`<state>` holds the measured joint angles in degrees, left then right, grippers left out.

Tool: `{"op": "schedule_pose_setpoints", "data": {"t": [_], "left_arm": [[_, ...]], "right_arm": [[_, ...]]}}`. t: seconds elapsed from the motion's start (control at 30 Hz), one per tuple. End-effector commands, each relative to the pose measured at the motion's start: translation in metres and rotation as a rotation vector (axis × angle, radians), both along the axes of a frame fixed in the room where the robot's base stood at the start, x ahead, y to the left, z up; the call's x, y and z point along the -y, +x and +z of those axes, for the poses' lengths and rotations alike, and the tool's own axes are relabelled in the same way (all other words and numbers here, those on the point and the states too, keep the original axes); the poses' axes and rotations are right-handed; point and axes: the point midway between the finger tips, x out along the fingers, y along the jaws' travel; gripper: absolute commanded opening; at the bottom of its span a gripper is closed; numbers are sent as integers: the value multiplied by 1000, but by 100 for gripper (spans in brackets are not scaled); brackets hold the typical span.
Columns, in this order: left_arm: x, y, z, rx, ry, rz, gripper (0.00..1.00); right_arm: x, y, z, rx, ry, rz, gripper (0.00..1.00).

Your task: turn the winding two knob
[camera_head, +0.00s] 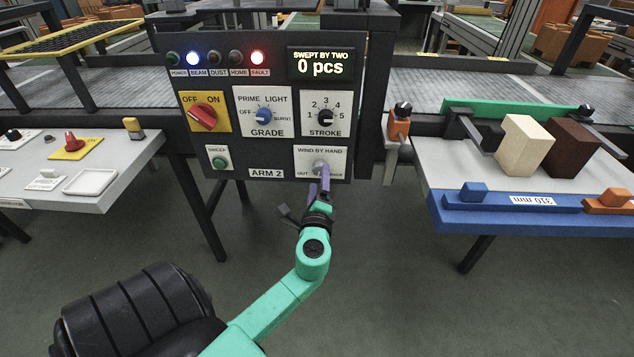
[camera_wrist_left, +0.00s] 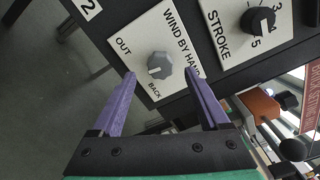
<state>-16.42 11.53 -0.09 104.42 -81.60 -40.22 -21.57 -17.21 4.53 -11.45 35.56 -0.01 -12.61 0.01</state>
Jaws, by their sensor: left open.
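The winding knob is a grey faceted knob (camera_head: 319,167) on the white WIND BY HAND plate (camera_head: 333,154), low on the right of the dark ARM 2 panel (camera_head: 290,150). It also shows in the left wrist view (camera_wrist_left: 160,66), with OUT and BACK labels beside it. My left gripper (camera_head: 325,172) is open, its purple fingers pointing at the plate. In the left wrist view its fingertips (camera_wrist_left: 160,74) lie either side of the knob, with gaps. I cannot tell whether they reach past its face. In the head view the fingers hide the BACK label.
Just above is the STROKE knob (camera_head: 325,115); left are the GRADE knob (camera_head: 264,115), red OFF/ON switch (camera_head: 203,117) and green SWEEP button (camera_head: 219,163). The display (camera_head: 320,63) reads 0 pcs. Tables flank the panel; the floor below is clear.

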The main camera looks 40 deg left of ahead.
Motion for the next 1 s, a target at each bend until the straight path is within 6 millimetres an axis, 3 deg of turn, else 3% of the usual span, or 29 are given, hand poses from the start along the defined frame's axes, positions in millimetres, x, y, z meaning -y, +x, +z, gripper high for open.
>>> {"op": "schedule_pose_setpoints", "data": {"t": [0.2,0.4,1.0], "left_arm": [[39,-52,-4,-4,-3,-2,78],[62,-82,-2,-3,-1,-1,78],[65,-86,-1,-1,-1,0,78]], "right_arm": [[0,0,-9,0,0,0,50],[0,0,-13,-5,-1,0,50],[0,5,-12,3,0,-1,50]]}}
